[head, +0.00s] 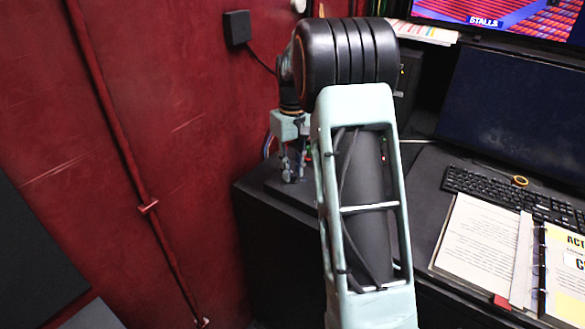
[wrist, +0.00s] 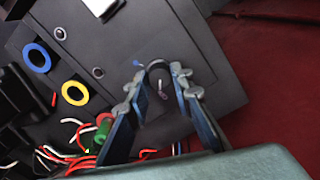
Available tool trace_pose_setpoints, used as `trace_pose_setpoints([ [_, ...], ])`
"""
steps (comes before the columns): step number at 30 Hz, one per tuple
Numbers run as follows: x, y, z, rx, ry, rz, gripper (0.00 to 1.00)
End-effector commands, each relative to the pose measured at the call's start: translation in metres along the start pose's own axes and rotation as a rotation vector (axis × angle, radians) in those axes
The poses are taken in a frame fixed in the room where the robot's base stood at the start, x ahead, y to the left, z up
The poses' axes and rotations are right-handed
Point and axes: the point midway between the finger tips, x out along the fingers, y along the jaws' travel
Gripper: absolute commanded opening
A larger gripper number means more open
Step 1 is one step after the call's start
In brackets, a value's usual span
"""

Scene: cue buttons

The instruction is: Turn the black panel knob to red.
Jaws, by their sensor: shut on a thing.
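The black panel knob (wrist: 158,68) shows in the wrist view as a dark rounded shape on a dark panel (wrist: 205,60). My gripper (wrist: 160,82) has a fingertip on each side of the knob and is shut on it. A small pale pinkish mark shows between the fingers. A small blue mark (wrist: 138,62) lies up and left of the knob. I cannot make out a red mark by the knob. In the head view my gripper (head: 290,174) points down at the dark desk top (head: 262,182), and the knob is too small to tell there.
In the wrist view, a blue ring (wrist: 38,57), a yellow ring (wrist: 75,94), loose wires (wrist: 60,157) and a green cylinder (wrist: 104,130) lie left of my gripper. A red wall (head: 150,100) stands close by. A keyboard (head: 510,195) and open binder (head: 490,245) lie right.

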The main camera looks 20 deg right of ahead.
Motion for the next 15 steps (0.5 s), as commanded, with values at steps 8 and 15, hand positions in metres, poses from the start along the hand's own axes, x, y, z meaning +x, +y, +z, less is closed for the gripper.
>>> trace_pose_setpoints([
  [8,-0.0019,-0.0001,0.0000,0.203,-0.001,0.001,0.00],
  [15,-0.0016,0.0002,-0.0001,0.389,-0.001,0.001,0.00],
])
